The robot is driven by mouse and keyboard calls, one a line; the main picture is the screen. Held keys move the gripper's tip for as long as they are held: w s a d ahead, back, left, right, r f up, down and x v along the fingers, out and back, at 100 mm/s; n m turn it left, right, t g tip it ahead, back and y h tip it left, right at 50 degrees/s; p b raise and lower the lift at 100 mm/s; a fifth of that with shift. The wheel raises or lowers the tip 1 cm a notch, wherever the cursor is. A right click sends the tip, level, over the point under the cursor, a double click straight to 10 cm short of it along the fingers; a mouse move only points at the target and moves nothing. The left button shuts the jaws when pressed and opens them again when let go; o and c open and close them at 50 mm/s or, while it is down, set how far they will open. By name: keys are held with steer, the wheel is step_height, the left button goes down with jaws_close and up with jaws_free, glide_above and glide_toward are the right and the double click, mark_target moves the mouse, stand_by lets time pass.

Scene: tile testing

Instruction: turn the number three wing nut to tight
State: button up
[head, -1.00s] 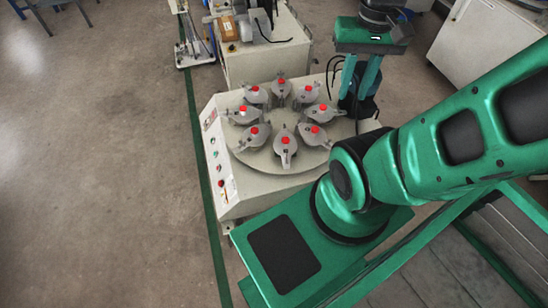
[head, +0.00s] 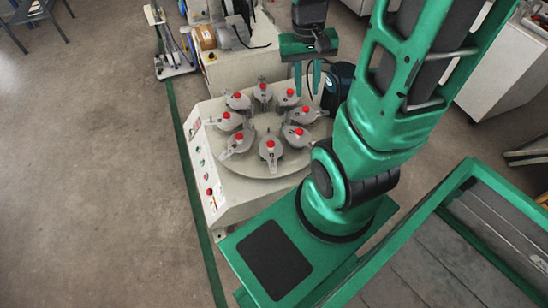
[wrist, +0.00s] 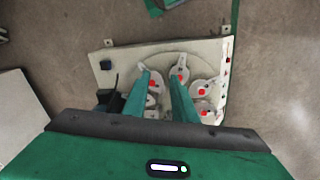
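Several grey wing nuts with red centres stand in a ring on the round plate (head: 255,166) of the tile tester. In the head view they include one at the front (head: 270,153), one at the right (head: 311,115) and one at the back left (head: 239,102). Their numbers are too small to read, so I cannot tell which is number three. My gripper (head: 307,92) is open and empty, fingers pointing down, over the back right of the ring. In the wrist view its fingers (wrist: 160,76) reach towards the ring, partly hiding it; a wing nut (wrist: 180,76) shows beside the right finger.
The tester's sloped front panel (head: 207,180) carries several buttons. A second machine (head: 234,66) with a motor stands close behind. A dark object (head: 337,85) stands just right of my gripper. A white cabinet (head: 500,70) is at the right. Open floor lies at the left.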

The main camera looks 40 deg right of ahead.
steer(key=w+d+f, duration=0.1)
steer(key=w+f, duration=0.4)
steer(key=f, duration=0.3)
steer(key=y, duration=0.1)
glide_above(273, 160)
step_height(273, 160, down, 27)
steer(key=shift+f, duration=5.15)
